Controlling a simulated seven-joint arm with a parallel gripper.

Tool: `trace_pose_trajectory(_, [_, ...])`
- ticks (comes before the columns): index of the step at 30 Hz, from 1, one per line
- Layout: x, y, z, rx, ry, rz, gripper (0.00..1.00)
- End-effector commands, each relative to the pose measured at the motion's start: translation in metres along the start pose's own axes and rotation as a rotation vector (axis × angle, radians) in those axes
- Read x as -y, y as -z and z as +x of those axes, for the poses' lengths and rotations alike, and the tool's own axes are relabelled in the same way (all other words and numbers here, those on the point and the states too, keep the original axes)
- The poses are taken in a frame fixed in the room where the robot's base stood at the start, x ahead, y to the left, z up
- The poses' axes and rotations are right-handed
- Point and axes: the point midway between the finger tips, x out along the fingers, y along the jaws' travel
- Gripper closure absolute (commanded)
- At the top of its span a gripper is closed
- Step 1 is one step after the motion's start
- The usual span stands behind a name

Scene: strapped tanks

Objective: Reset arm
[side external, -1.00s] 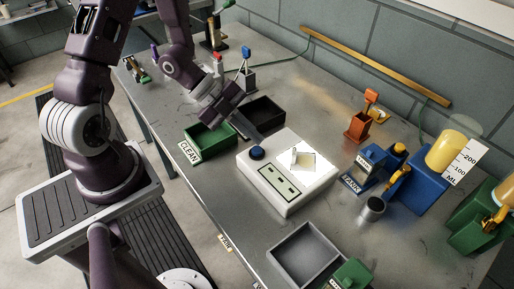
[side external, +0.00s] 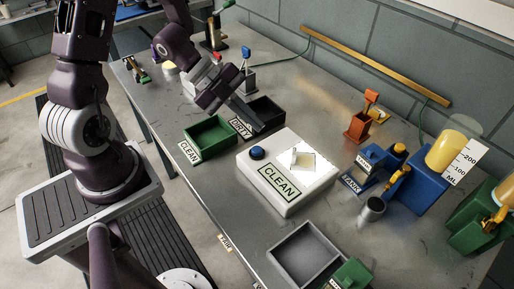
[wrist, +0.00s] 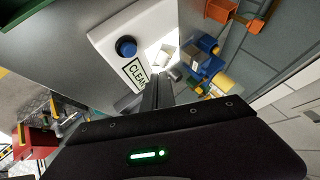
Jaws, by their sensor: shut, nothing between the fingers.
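My gripper (side external: 258,124) is shut and empty. In the side view it hangs above the table at the dark tray's near edge, behind the white box. In the wrist view its fingers (wrist: 157,92) are together and point toward the box. The white box (side external: 312,189) has a blue button (side external: 257,153), a display (side external: 279,182) reading CLEAN, and a brightly lit top patch with a small pale, clear-looking piece (side external: 303,159) on it. My gripper appears clear of the button.
A green tray (side external: 190,144) labelled CLEAN and a dark tray (side external: 279,113) labelled DIRTY stand behind the box. A grey tray (side external: 283,246) is in front. Blue strapped tank (side external: 424,190), metal cup (side external: 372,208) and orange container (side external: 357,128) stand right. Several small stands are at the back.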

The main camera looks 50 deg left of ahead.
Motion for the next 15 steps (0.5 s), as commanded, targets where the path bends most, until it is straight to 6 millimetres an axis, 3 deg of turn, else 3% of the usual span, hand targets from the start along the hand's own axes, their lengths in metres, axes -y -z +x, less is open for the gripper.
trace_pose_trajectory(2, [0.001,-0.001,0.0,0.007,0.002,-0.001,1.0])
trace_pose_trajectory(5, [0.02,-0.012,-0.01,0.144,0.042,-0.031,1.0])
trace_pose_trajectory(8, [0.061,-0.028,-0.051,0.448,0.191,-0.171,1.0])
trace_pose_trajectory(10, [0.078,-0.023,-0.098,0.634,0.341,-0.361,1.0])
trace_pose_trajectory(13, [0.064,0.009,-0.155,0.748,0.528,-0.718,1.0])
trace_pose_trajectory(15, [0.036,0.041,-0.177,0.73,0.59,-0.979,1.0])
